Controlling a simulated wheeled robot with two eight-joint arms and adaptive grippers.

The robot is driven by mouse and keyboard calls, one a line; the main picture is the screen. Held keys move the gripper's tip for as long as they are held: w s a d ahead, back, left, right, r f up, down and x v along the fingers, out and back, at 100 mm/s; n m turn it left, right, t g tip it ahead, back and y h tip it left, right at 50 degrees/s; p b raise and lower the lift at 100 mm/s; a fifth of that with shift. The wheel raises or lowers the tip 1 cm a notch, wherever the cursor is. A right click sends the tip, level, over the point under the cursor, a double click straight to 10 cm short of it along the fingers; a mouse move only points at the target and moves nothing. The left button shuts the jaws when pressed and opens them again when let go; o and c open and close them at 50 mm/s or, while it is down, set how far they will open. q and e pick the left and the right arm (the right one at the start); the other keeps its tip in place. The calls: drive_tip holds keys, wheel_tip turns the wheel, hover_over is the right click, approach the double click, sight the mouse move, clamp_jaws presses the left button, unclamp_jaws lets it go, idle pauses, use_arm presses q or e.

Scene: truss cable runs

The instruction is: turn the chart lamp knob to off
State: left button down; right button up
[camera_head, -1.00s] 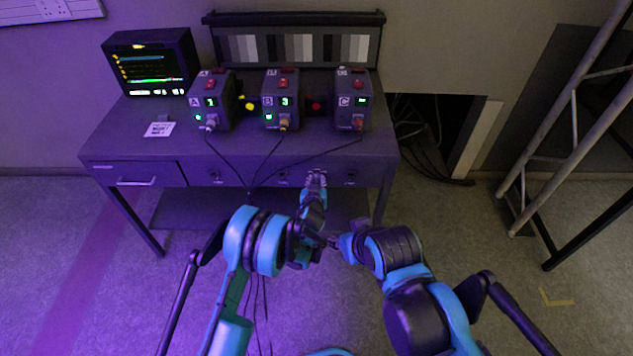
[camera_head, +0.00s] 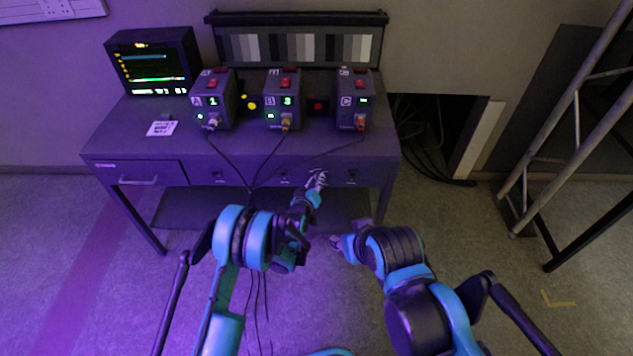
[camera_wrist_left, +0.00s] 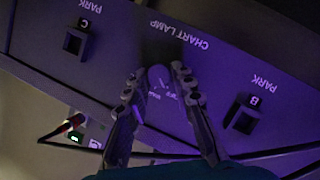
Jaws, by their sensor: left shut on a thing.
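The chart lamp knob (camera_wrist_left: 160,82) is a rounded dark knob under the CHART LAMP label (camera_wrist_left: 178,35) on the desk's front panel. My left gripper (camera_wrist_left: 158,74) has one finger on each side of it and is shut on it. In the head view, my left gripper (camera_head: 317,180) is at the desk front, hiding the knob. The small lettering by the knob is too blurred to read. The chart (camera_head: 298,47) with grey bars stands at the back of the desk. My right gripper (camera_head: 336,242) is low in front of the desk; its jaws are too small to judge.
PARK sockets C (camera_wrist_left: 75,42) and B (camera_wrist_left: 243,115) flank the knob. Dark cables hang across the desk front from boxes A (camera_head: 212,104), B (camera_head: 284,103) and C (camera_head: 354,103). A monitor (camera_head: 153,62) stands left. A metal truss (camera_head: 570,130) is at the right.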

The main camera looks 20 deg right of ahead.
sight(319, 157)
idle(0.4)
use_arm(q)
drive_tip(key=c, duration=1.3)
unclamp_jaws()
drive_tip(key=shift+r, duration=0.1)
wheel_tip(319, 157, up, 10)
drive_tip(key=shift+f, duration=0.1)
